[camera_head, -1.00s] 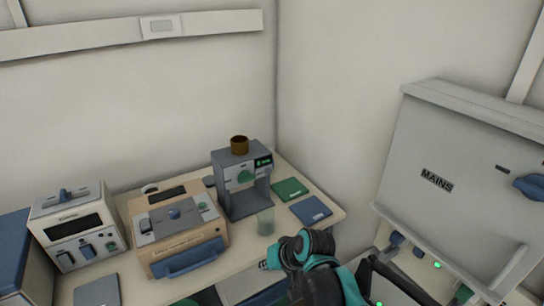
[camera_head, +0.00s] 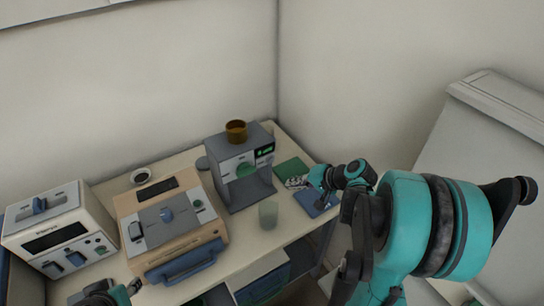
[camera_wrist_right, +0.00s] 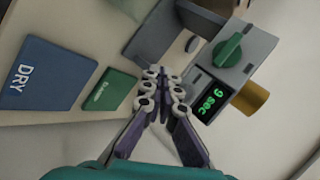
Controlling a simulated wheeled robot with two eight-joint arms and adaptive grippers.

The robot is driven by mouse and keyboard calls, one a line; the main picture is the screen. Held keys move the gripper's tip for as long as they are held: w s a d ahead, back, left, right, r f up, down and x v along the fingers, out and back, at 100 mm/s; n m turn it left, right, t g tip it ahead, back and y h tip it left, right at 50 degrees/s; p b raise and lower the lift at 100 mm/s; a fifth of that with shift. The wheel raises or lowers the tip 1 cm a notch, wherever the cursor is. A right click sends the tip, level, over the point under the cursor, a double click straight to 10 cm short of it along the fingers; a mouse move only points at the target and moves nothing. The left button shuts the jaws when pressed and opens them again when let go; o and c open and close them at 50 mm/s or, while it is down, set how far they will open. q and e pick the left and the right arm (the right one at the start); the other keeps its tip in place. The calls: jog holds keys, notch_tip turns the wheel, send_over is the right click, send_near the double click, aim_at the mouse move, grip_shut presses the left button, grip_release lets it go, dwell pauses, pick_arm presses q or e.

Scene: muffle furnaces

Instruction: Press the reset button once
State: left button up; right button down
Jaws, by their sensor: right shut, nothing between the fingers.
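A grey dispenser machine (camera_head: 236,180) with a green dial and a green lit display stands at the back of the table. In the right wrist view its display (camera_wrist_right: 212,99) reads "9 sec" beside the green dial (camera_wrist_right: 235,46). I cannot make out a button marked reset. My right gripper (camera_head: 294,182) is shut and empty, to the right of the machine and over the cards. In the wrist view its fingertips (camera_wrist_right: 163,84) are together, left of the display in the picture. A teal part of my left arm (camera_head: 110,294) shows at the bottom edge; its fingers are unclear.
A clear cup (camera_head: 268,214) stands before the machine and a brown cup (camera_head: 236,131) sits on top. A beige furnace (camera_head: 172,222) and a white one (camera_head: 62,232) stand left. Green (camera_wrist_right: 110,89) and blue "DRY" (camera_wrist_right: 46,74) cards lie on the table.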

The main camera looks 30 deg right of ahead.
aim_at(271, 160)
jog(key=w, duration=0.8)
jog(key=shift+w+a, duration=0.35)
jog(key=shift+a, duration=0.05)
jog(key=shift+w, duration=0.1)
dwell(1.3)
jog(key=shift+w+b, duration=0.3)
jog(key=shift+w, duration=0.05)
jog(key=shift+w, duration=0.45)
dwell(0.6)
jog(key=shift+s, duration=0.9)
